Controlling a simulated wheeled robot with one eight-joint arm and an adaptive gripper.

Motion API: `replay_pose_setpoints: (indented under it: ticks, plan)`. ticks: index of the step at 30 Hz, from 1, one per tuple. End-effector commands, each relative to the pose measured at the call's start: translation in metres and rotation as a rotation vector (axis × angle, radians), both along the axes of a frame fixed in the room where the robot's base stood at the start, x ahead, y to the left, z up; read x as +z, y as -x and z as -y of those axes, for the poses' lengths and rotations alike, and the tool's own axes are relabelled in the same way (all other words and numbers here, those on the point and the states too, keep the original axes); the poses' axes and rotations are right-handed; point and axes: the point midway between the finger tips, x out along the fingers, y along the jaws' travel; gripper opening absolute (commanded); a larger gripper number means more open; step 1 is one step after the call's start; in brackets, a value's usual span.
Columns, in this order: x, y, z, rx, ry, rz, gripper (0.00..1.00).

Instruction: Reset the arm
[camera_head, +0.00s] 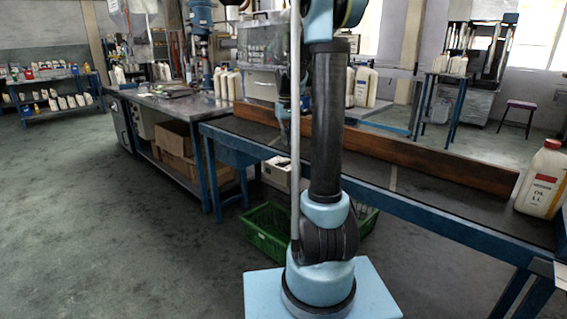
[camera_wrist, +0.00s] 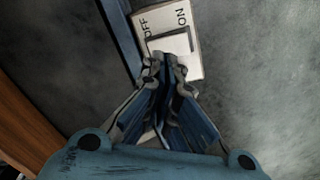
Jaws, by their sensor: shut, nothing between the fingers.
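In the wrist view my gripper (camera_wrist: 168,66) is shut and empty, its fingertips close together. Just beyond the tips is a white switch plate (camera_wrist: 192,17) marked OFF on the left and ON on the right, with a pale rocker (camera_wrist: 169,44) partly behind the fingers. I cannot tell whether the fingertips touch the rocker.
A dark conveyor table with a wooden rail (camera_head: 430,158) runs behind my arm. A white oil jug (camera_head: 541,182) stands at its right end. A green crate (camera_head: 262,240) lies on the floor beside my base. A metal workbench (camera_head: 165,106) is at left. The left floor is clear.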

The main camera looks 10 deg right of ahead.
Motion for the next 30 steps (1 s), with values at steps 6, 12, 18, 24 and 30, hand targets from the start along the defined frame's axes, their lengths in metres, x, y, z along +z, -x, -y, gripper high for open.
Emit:
replay_pose_setpoints:
  ticks: [6, 12, 18, 24, 30]
  plan:
    - [0.004, 0.0, 0.0, 0.0, 0.0, 0.0, 0.0]
    - [0.004, 0.001, 0.0, 0.0, 0.0, 0.0, 0.0]
    - [0.01, 0.025, -0.001, -0.005, 0.001, 0.01, 0.0]
    - [0.018, 0.078, -0.003, -0.019, 0.001, 0.035, 0.0]
    - [0.02, 0.131, -0.005, -0.032, 0.0, 0.062, 0.0]
